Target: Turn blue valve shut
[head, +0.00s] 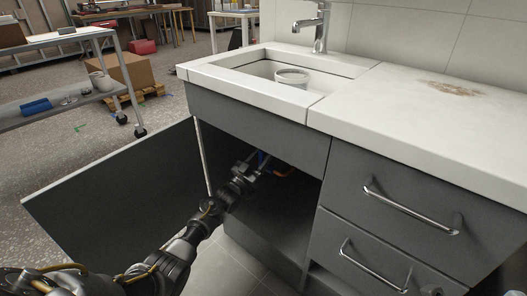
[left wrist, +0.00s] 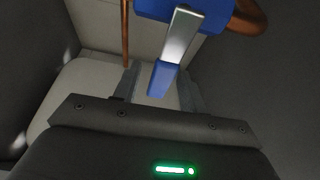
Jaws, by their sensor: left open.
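The blue valve (left wrist: 185,8) shows at the top of the left wrist view, with a flat silver lever (left wrist: 178,40) that ends in a blue grip (left wrist: 163,79). In the head view only a small bit of blue (head: 261,158) shows inside the open cabinet, partly hidden by my gripper. My left gripper (head: 259,168) reaches into the cabinet under the sink. In the left wrist view its two fingers (left wrist: 160,88) stand apart, and the blue grip appears between them. I cannot tell whether a finger touches it. My right gripper is not in view.
The cabinet door (head: 125,190) is swung open to the left of my arm. A copper pipe (left wrist: 250,18) joins the valve area. Drawers with metal handles (head: 410,212) stand to the right. The countertop (head: 430,110) and sink rim are above. A cart (head: 70,100) stands far left.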

